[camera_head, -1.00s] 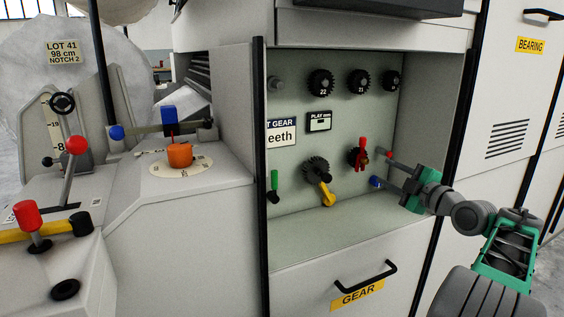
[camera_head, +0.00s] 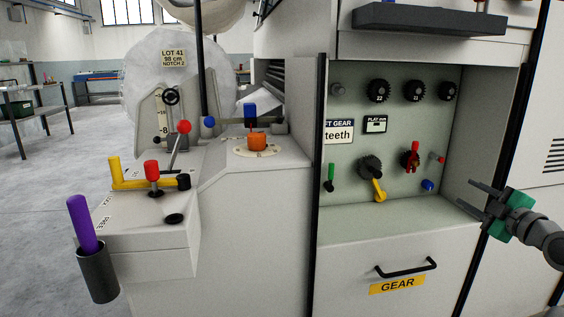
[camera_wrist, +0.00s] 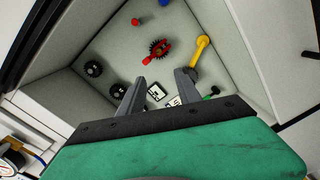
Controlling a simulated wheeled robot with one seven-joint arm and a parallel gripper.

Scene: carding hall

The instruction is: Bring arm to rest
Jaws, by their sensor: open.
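My gripper (camera_head: 478,199) is at the right in the head view, at the right front edge of the open gear recess (camera_head: 390,218). Its grey fingers are apart, with nothing between them. In the wrist view the two fingers of my gripper (camera_wrist: 158,88) point into the recess. Beyond them the red-handled gear (camera_wrist: 158,49) and the yellow lever (camera_wrist: 199,50) show. In the head view the red handle (camera_head: 412,157), blue knob (camera_head: 428,185) and yellow lever (camera_head: 379,190) are on the recess back wall, left of my gripper and apart from it.
The GEAR drawer front (camera_head: 385,287) with a black handle (camera_head: 405,268) is below the recess. A protruding dark ledge (camera_head: 430,20) is above. At left, a console (camera_head: 150,235) carries levers, and a purple rod (camera_head: 82,222) stands in a holder. Open floor (camera_head: 45,270) lies far left.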

